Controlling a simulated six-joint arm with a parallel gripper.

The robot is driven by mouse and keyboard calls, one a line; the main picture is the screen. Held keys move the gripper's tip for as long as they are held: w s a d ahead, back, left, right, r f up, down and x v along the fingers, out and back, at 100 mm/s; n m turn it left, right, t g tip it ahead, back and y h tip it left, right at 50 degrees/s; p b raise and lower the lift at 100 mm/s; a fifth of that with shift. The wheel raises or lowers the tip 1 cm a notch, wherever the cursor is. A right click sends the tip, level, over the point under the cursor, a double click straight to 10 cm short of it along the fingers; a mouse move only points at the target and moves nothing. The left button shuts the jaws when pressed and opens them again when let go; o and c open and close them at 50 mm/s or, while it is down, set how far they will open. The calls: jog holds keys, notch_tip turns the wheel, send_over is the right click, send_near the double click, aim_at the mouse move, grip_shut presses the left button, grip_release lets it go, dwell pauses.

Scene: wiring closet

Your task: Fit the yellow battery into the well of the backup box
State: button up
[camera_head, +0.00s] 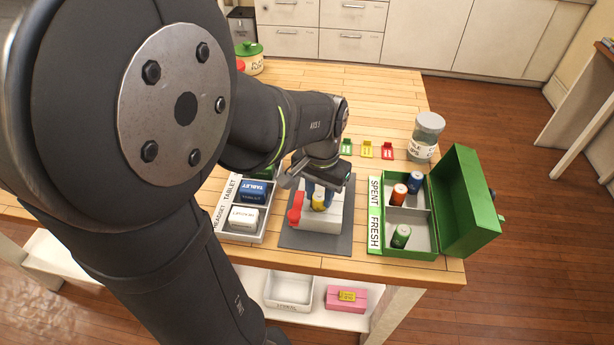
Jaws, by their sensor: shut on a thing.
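The white backup box (322,222) sits on a dark grey mat, with a red lever or flap (296,207) at its left side. The yellow battery (318,202) is upright at the top of the box. My gripper (319,195) comes down over the box from behind, its dark fingers shut on the yellow battery. The gripper body hides the back of the box and the well opening. I cannot tell how deep the battery stands in the well.
A green case (436,213) with its lid open at right holds orange, blue and green batteries in SPENT and FRESH sections. A grey tray (238,236) with blue and white packs lies left. A jar (426,136) and small coloured tags (367,149) stand behind.

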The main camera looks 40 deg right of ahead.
aim_at(319, 195)
jog(key=shift+f, duration=0.4)
jog(key=o, duration=1.1)
jog(key=shift+r, duration=2.5)
notch_tip(319, 195, up, 17)
jog(key=shift+r, duration=0.2)
notch_tip(319, 195, down, 18)
jog(key=shift+r, duration=0.1)
jog(key=shift+o, duration=0.4)
